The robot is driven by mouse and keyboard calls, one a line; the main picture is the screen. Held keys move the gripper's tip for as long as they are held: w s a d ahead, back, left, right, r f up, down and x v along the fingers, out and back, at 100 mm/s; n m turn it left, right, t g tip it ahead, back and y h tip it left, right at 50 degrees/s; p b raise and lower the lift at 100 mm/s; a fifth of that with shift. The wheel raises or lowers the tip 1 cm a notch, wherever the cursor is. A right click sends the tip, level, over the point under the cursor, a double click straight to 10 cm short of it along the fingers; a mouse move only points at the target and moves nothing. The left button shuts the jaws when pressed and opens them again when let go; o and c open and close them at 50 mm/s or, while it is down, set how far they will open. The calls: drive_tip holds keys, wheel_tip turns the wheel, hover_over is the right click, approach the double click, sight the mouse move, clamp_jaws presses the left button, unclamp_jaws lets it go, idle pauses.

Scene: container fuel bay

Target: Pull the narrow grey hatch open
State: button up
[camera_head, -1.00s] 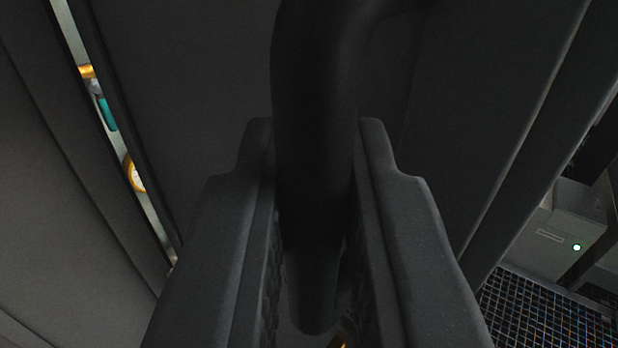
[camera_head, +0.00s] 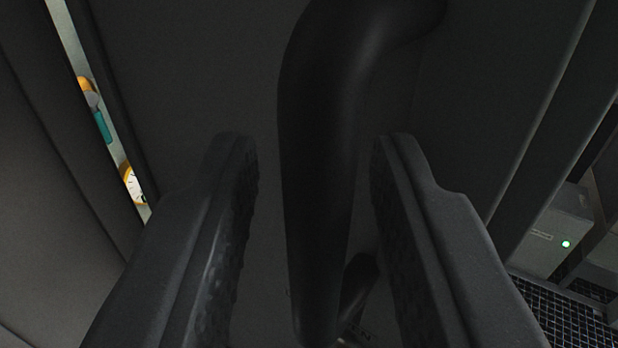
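The narrow grey hatch (camera_head: 200,80) fills the middle of the view as a dark grey panel. A thick black bar handle (camera_head: 322,150) stands out from it and runs down the middle. My gripper (camera_head: 305,150) has its two fingers apart, one on each side of the handle, with a clear gap on both sides. A lit gap (camera_head: 112,110) runs along the hatch's left edge, and through it a teal and orange item (camera_head: 100,115) and a yellow-rimmed gauge (camera_head: 133,185) show.
Another grey panel (camera_head: 40,180) lies left of the gap. At the right are a dark post (camera_head: 545,120), a grey box (camera_head: 555,235) with a green light, and dark floor grating (camera_head: 565,315).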

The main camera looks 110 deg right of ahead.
drive_tip(key=b+v, duration=0.2)
drive_tip(key=v, duration=1.2)
drive_tip(key=shift+w+d+r, duration=0.1)
idle(0.4)
